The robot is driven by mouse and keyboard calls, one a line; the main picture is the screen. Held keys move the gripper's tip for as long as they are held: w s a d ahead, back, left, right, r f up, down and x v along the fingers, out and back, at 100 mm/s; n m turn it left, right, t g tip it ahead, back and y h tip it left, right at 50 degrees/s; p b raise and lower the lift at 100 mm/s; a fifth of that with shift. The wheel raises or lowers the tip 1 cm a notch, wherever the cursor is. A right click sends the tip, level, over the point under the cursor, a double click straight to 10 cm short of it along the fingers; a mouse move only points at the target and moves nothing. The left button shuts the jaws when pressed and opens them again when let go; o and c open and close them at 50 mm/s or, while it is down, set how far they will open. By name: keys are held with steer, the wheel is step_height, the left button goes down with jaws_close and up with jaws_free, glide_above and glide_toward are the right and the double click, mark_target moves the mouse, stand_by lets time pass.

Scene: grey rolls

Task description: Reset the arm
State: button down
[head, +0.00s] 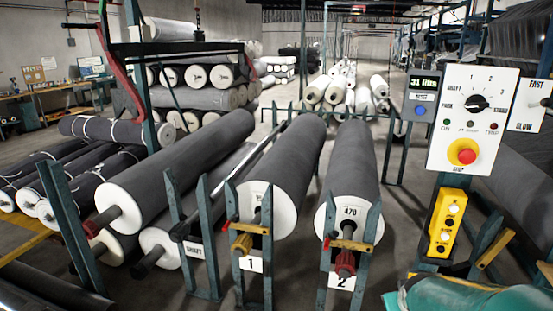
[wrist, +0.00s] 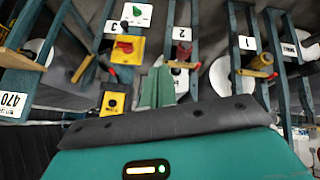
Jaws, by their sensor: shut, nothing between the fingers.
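My gripper (wrist: 157,86) shows in the wrist view as two green fingers closed together with nothing between them. They stick out above the dark padded edge of my teal wrist, in front of the roll stands. The wrist picture shows the signs upside down. In the head view a teal part of my arm is at the lower right corner; the fingers cannot be made out there.
Two grey rolls, the left one (head: 285,160) and the right one (head: 352,165), lie in blue-green stands marked 1 and 2. A control panel (head: 472,120) with a red button and a yellow button box (head: 446,225) stand at the right. Open floor (head: 400,235) shows between.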

steer(key=s+a+r+y, duration=0.1)
steer(key=s+a+r, duration=0.4)
steer(key=s+a, duration=0.2)
steer(key=s+a+r+g+y, duration=0.1)
steer(key=s+a+r, duration=0.5)
steer(key=s+a, duration=0.1)
steer(key=shift+s+y, duration=0.4)
steer(key=shift+s, duration=0.5)
